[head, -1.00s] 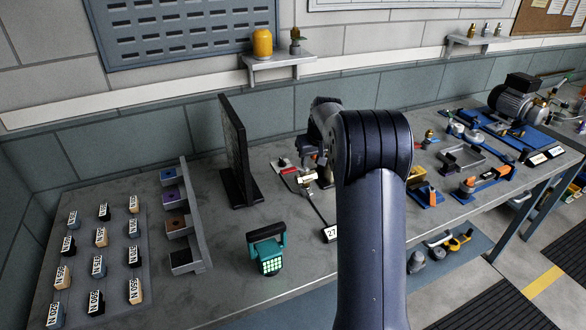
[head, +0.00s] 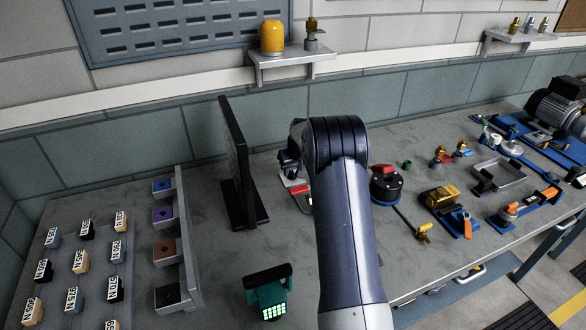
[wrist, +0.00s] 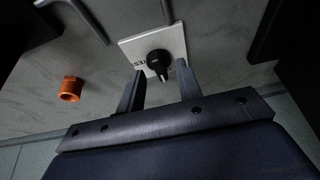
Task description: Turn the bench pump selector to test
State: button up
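The selector is a black knob (wrist: 158,60) with a pointer, on a white square plate (wrist: 133,47) in the wrist view. Part of a printed word, seemingly "TES", shows left of the knob. The pointer aims down and slightly right in the picture. My gripper (wrist: 160,75) is open, with one finger on each side of the knob's lower end. I cannot tell whether either finger touches it. In the head view my arm hides the fingers, and I cannot make out the selector there.
An upright dark panel (head: 234,165) stands left of my arm. A black device with a red top (head: 386,183) is right of the arm. An orange fitting (wrist: 70,89) lies left of the gripper.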

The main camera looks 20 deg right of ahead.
jog(key=shift+w+f, duration=0.2)
jog(key=shift+f, duration=0.25)
grip_shut()
